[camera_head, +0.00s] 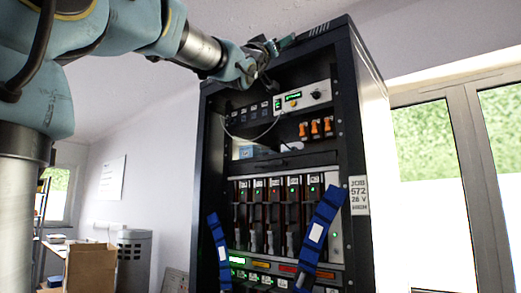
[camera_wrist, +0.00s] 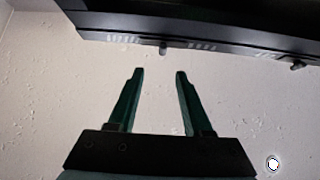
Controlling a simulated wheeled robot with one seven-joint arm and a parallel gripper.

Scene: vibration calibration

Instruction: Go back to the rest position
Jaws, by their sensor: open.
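My gripper (camera_head: 272,47) is raised near the top front edge of a tall black rack (camera_head: 363,120) in the head view. In the wrist view my gripper (camera_wrist: 158,75) shows two green fingers spread apart with nothing between them. Beyond the fingertips is a dark rack edge (camera_wrist: 200,28) with small knobs under it, against a pale rough surface. I cannot tell from the wrist view how far the fingertips are from that edge.
The rack holds a white control box (camera_head: 302,96), orange connectors (camera_head: 316,128) and several upright modules (camera_head: 271,215). Blue straps (camera_head: 318,236) hang in front. A cardboard box (camera_head: 91,266) and a grey bin (camera_head: 134,258) stand at left. Glass doors (camera_head: 432,180) are at right.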

